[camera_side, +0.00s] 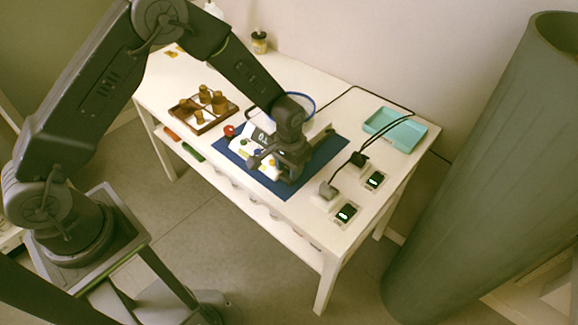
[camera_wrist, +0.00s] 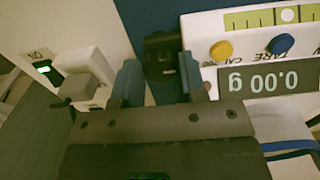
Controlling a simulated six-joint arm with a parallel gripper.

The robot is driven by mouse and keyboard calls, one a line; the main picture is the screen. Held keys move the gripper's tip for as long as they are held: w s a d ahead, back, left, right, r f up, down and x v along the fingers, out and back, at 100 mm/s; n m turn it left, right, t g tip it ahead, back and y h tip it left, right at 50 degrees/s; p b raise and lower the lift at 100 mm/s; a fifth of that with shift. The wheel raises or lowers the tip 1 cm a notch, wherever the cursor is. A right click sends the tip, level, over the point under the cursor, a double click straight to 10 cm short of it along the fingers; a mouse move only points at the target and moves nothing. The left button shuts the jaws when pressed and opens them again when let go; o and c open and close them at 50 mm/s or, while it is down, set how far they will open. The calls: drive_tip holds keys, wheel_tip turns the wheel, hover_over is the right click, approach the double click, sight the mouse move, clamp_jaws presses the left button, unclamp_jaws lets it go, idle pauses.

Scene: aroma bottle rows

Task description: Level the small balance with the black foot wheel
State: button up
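The small balance (camera_wrist: 262,50) is white, with a yellow CAL button, a blue TARE button and a display reading 0.00 g, upside down in the wrist view. Its level strip (camera_wrist: 250,20) is yellow-green with dark marks and a pale round bubble (camera_wrist: 288,15). In the side view the balance (camera_side: 249,142) is partly hidden behind my gripper. The black foot wheel (camera_wrist: 162,50) sits at the balance's edge, between and just beyond my fingertips. My gripper (camera_wrist: 160,75) is open, with a finger on either side; contact is not visible. In the side view my gripper (camera_side: 288,178) is low over the mat.
The balance stands on a blue mat (camera_side: 325,152). Grey-and-white blocks (camera_side: 326,193) and small green-lit displays (camera_side: 346,213) stand to its right. A teal tray (camera_side: 400,133) is behind, with a black cable nearby. A wooden tray (camera_side: 181,111) of brown bottles is at left.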

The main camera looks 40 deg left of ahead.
drive_tip(key=o, duration=0.3)
wheel_tip(320, 180, up, 14)
drive_tip(key=shift+f, duration=0.1)
idle(0.5)
wheel_tip(320, 180, up, 8)
drive_tip(key=t, duration=0.1)
hover_over(288, 170)
drive_tip(key=s+a, duration=0.2)
drive_tip(key=s, duration=0.2)
drive_tip(key=s+a+r+t, duration=0.2)
drive_tip(key=s+r, duration=0.5)
drive_tip(key=s+a+t, duration=0.1)
drive_tip(key=s, duration=0.3)
drive_tip(key=s+a+r, duration=0.1)
drive_tip(key=s, duration=0.3)
drive_tip(key=s+a+r+t, duration=0.1)
drive_tip(key=s, duration=0.4)
drive_tip(key=shift+t, duration=0.3)
